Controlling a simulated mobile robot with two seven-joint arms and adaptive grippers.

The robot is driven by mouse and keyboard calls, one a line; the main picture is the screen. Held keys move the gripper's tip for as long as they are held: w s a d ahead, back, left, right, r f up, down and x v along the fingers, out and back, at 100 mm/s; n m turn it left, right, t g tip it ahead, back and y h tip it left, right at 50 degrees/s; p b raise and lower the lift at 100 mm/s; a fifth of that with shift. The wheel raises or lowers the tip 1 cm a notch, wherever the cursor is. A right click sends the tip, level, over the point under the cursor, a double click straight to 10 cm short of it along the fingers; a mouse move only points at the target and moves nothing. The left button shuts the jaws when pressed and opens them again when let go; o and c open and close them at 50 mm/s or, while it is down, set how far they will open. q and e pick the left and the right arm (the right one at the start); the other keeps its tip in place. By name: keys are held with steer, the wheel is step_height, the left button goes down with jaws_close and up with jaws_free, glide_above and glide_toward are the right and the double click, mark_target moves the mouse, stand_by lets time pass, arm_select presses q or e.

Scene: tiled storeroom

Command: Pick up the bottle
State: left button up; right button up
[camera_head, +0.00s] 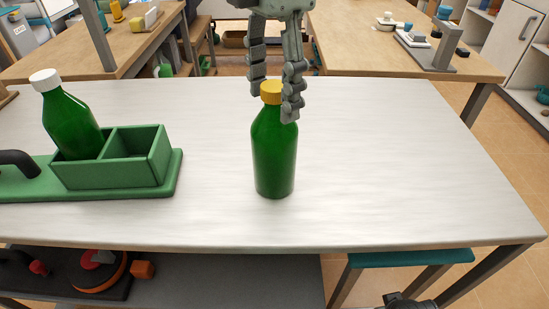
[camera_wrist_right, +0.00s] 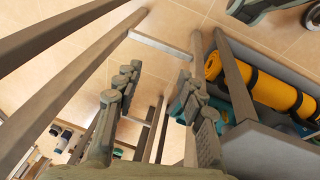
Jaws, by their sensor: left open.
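A green bottle with a yellow cap (camera_head: 274,160) stands upright on the white table (camera_head: 400,160) in the head view. My left gripper (camera_head: 274,104) points down from above at its cap. Its fingers are open, one on the left of the cap and one overlapping the cap's right side; I cannot tell whether they touch it. A second green bottle with a white cap (camera_head: 69,118) stands in a green divided holder (camera_head: 112,178) at the left. My right gripper (camera_wrist_right: 160,78) shows in the right wrist view, fingers apart with nothing held between them.
The tabletop right of the yellow-capped bottle is clear. Wooden tables (camera_head: 350,35) stand behind. Below the front edge are a shelf (camera_head: 230,280) and a teal-topped stool (camera_head: 410,258). The right wrist view shows frame legs and a yellow roll (camera_wrist_right: 260,85) near the right gripper.

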arm_select(q)
steer(key=shift+f, duration=0.15)
jaws_close()
stand_by(0.4)
